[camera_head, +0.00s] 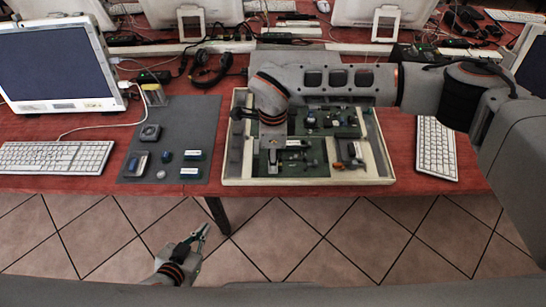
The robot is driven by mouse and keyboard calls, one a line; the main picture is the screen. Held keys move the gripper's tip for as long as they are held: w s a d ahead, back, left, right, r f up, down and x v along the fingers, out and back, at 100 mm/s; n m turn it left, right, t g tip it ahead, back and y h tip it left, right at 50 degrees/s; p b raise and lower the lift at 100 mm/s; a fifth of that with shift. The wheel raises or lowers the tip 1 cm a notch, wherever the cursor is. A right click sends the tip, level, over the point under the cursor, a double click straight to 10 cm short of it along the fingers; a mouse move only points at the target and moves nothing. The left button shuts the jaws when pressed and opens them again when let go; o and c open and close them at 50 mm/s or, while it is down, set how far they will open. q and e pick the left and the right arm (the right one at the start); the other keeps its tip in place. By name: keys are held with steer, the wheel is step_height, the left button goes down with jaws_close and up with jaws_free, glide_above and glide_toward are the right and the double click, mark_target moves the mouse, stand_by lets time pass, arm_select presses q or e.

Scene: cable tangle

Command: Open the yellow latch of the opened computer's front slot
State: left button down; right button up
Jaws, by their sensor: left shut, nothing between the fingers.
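The opened computer (378,150) is a shallow beige case lying on the red table, with green boards and small parts inside. My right arm reaches in from the right across its back. Its wrist is over the case's left half, and my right gripper (272,158) points down into the case, dark and small, so its opening is not clear. The yellow latch and the front slot cannot be made out; the wrist and gripper cover part of the inside. My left gripper (199,235) is low in front of the table, over the tiled floor, shut and empty, apart from the computer.
A grey mat (207,125) with several small parts lies left of the case. A white keyboard (55,158) and monitor (55,65) stand further left. Another keyboard (436,148) lies right of the case. Black headphones (208,68) and cables lie behind.

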jaws_close()
steer(key=shift+a+b, duration=0.5)
steer(key=shift+a, duration=0.3)
jaws_free()
steer(key=shift+r, duration=0.15)
step_height(320, 180, up, 12)
stand_by(0.3)
